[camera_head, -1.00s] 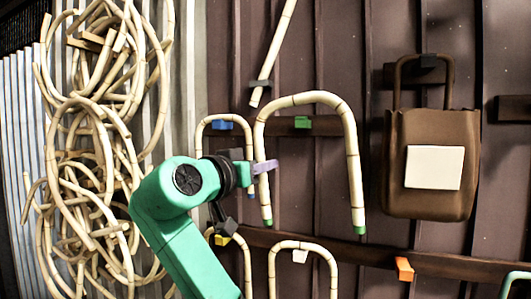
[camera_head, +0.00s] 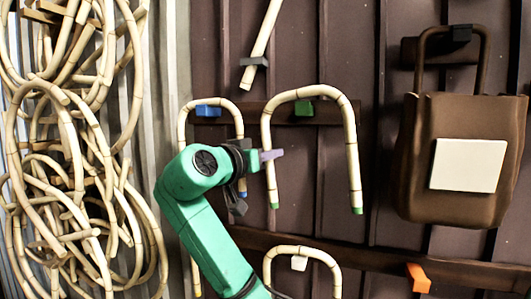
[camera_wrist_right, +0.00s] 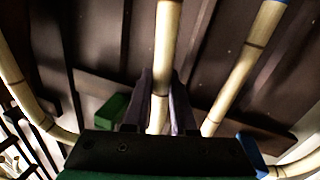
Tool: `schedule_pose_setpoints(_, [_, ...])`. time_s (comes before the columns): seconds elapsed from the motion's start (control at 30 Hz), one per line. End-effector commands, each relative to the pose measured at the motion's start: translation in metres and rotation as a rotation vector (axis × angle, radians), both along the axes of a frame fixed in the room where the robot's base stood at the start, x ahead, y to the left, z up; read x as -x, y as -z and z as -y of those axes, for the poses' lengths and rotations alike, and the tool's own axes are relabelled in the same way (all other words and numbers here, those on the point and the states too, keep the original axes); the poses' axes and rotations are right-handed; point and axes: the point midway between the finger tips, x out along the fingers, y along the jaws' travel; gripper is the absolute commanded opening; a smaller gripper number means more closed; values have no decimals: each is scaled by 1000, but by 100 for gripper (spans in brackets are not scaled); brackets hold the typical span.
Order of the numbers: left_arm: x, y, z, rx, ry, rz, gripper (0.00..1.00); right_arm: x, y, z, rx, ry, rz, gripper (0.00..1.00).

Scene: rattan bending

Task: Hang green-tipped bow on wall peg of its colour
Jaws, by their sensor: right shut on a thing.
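The green-tipped bow (camera_head: 352,165) is an upside-down U of pale rattan with both green ends pointing down. My right gripper (camera_head: 268,156) is shut on its left leg. The held leg also shows between the fingers in the right wrist view (camera_wrist_right: 162,75). The green peg (camera_head: 303,108) sits on the upper dark rail, just under the bow's arch in the head view. It shows left of the fingers in the right wrist view (camera_wrist_right: 110,112). I cannot tell whether the arch touches or rests on the peg. My left gripper is out of view.
A blue-tipped bow (camera_head: 182,125) hangs at the blue peg (camera_head: 208,111), close left of my gripper. Another bow (camera_head: 268,270) hangs at a white peg (camera_head: 299,263) below. A brown bag (camera_head: 455,150), an orange peg (camera_head: 418,278) and tangled rattan rings (camera_head: 75,130) flank the area.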

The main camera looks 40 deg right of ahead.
Motion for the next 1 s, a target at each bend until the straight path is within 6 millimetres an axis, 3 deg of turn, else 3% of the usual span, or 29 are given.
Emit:
schedule_pose_setpoints(0.1, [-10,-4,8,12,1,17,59,-5,0,9,0,1,-1,0])
schedule_pose_setpoints(0.5, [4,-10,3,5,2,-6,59,-20,5,40,-1,0,-1,0])
schedule_pose_setpoints(1.0, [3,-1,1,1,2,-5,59,-26,14,49,-1,-1,1,0])
